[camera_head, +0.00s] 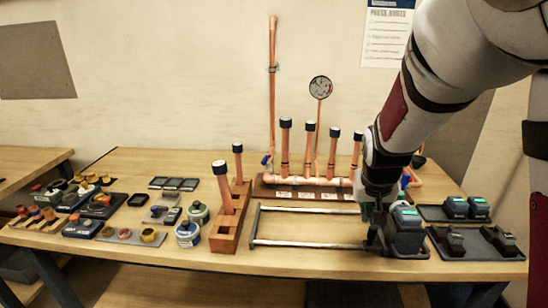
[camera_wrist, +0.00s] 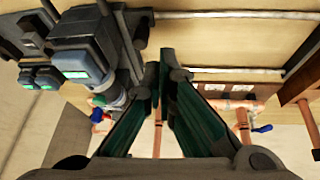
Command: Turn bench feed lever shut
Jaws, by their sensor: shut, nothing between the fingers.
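The copper manifold (camera_head: 310,180) stands on a dark wooden base at the back of the bench. A blue lever (camera_head: 266,160) sits at its left end; in the wrist view a blue lever (camera_wrist: 262,129) shows at right on a copper pipe. Blue and red parts (camera_head: 406,180) show at the manifold's right end, partly hidden by my arm. I cannot tell which one is the bench feed lever. My gripper (camera_head: 375,232) points down at the front right of the bench, apart from both. In the wrist view its fingers (camera_wrist: 166,75) are together and hold nothing.
A grey device with a green screen (camera_head: 405,232) stands close beside my gripper, also large in the wrist view (camera_wrist: 85,62). Trays with more devices (camera_head: 480,242) lie to the right. A metal rail frame (camera_head: 310,244) and wooden block (camera_head: 228,230) lie to the left.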

